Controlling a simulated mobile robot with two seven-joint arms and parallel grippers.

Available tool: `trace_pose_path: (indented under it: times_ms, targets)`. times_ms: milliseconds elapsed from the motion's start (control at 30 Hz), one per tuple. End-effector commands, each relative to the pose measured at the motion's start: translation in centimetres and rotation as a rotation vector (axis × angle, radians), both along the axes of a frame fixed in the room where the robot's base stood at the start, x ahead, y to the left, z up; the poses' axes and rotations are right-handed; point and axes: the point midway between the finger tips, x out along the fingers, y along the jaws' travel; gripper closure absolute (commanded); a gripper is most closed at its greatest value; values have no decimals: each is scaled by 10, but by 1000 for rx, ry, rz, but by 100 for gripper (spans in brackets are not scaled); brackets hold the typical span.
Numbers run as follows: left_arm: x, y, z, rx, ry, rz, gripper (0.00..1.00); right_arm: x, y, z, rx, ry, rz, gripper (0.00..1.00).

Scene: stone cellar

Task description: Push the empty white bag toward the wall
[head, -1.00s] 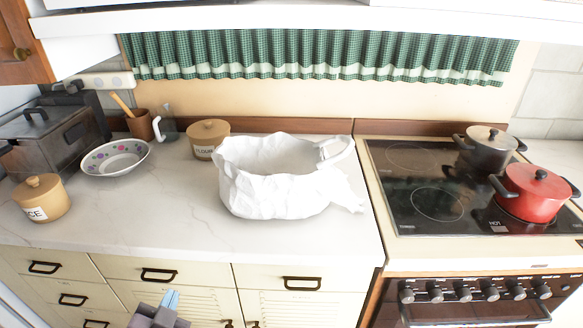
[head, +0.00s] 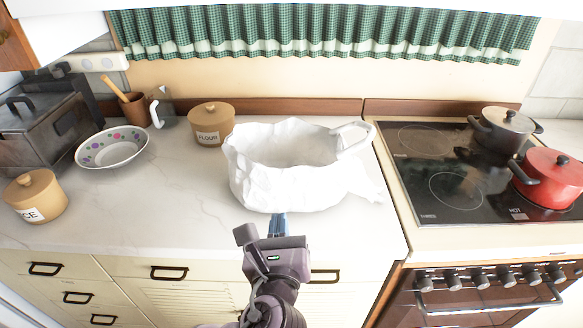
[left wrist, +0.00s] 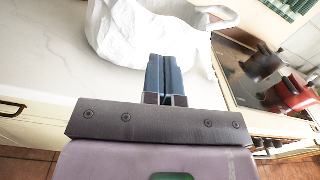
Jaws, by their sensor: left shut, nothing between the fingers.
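The white bag (head: 290,185) stands open and upright on the marble counter, and its inside looks empty. A handle loop sticks up at its right. My left gripper (head: 279,222) is shut and empty at the front of the bag, near the counter's front edge. In the left wrist view, its blue fingers (left wrist: 166,75) point at the lower front of the bag (left wrist: 140,35); I cannot tell whether they touch it. The wall (head: 290,78) lies behind the bag, with a strip of bare counter between. My right gripper is not in view.
A flour canister (head: 211,125) stands behind the bag to the left. A patterned bowl (head: 111,148), a rice canister (head: 36,196) and a metal bread bin (head: 35,135) are farther left. The stove (head: 450,185), with a red pot (head: 550,178) and a dark pot (head: 500,132), is at right.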

Motion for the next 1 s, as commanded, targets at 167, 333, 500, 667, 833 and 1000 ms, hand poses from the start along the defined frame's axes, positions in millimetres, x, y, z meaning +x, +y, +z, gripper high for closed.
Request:
trace_pose_path:
  times_ms: [167, 333, 500, 667, 833, 1000]
  targets:
    - [0, 5, -2, 154, 9, 30, 100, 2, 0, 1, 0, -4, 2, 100]
    - [6, 5, -1, 189, 8, 29, 100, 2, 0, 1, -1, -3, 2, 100]
    - [28, 5, -1, 187, 7, 28, 100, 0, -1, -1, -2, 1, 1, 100]
    - [56, 5, -1, 186, 8, 28, 100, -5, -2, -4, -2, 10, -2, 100]
    - [86, 5, -2, 186, 8, 28, 100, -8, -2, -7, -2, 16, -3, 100]
    - [113, 6, -1, 184, 7, 27, 100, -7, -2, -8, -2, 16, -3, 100]
